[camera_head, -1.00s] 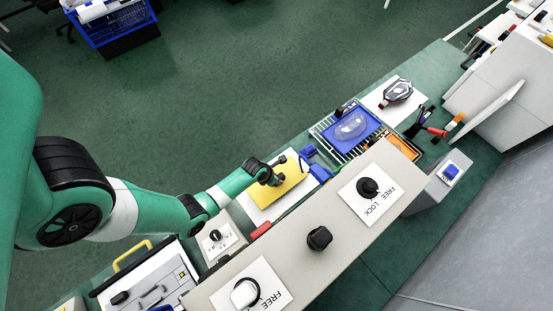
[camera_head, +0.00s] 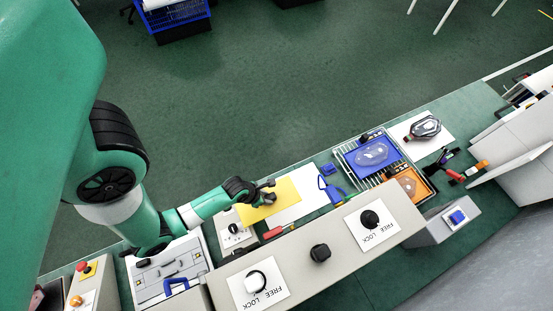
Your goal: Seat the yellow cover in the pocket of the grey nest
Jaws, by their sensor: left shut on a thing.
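The yellow cover (camera_head: 284,202) is a flat yellow plate over the bench, overlapping the left part of a white sheet (camera_head: 307,201). My left gripper (camera_head: 268,186) is shut on the yellow cover at its upper side. I cannot tell how high the cover is above the bench. A light grey fixture (camera_head: 155,281) with dark fittings lies at the lower left, partly behind my left arm. It may be the grey nest, but its pocket cannot be made out. My right gripper is not in view.
A grey panel with black knobs (camera_head: 319,253) runs along the near side. A small box with a dial (camera_head: 234,232) stands just left of the cover. A wire rack with a blue tray (camera_head: 372,153) and an orange tray (camera_head: 409,184) stands to the right.

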